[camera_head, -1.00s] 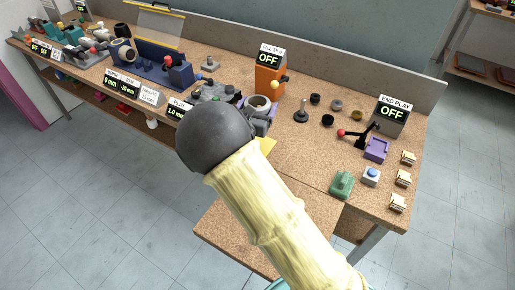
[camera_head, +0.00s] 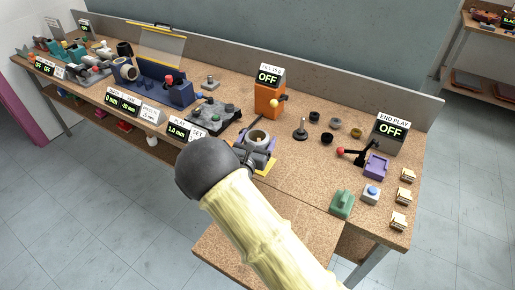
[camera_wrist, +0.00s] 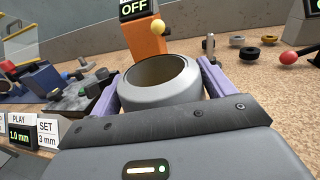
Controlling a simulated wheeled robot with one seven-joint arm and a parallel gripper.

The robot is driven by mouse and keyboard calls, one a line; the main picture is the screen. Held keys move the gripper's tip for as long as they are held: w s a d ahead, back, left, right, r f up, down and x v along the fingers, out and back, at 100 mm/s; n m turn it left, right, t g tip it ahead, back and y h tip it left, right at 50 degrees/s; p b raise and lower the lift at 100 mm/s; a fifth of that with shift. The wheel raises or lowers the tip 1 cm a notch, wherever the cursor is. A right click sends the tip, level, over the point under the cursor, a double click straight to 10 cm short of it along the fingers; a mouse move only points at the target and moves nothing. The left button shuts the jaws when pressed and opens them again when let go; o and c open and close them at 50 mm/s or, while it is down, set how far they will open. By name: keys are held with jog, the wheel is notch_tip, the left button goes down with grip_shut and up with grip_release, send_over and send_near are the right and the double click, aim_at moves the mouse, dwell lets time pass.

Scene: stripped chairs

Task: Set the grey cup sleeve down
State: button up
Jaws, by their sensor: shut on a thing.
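The grey cup sleeve (camera_head: 257,136) is a short, thick ring with an open top and a dark bore. In the wrist view the sleeve (camera_wrist: 160,88) sits upright between two purple fingers. My gripper (camera_head: 256,146) is shut on it, one finger on each side.
An orange box (camera_head: 269,100) with a yellow knob stands behind the sleeve. A grey tray of parts (camera_head: 213,116) is at left.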

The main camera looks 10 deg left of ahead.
aim_at(260, 142)
jog(key=shift+f, duration=1.85)
jog(key=shift+f, duration=0.15)
jog(key=o, duration=0.9)
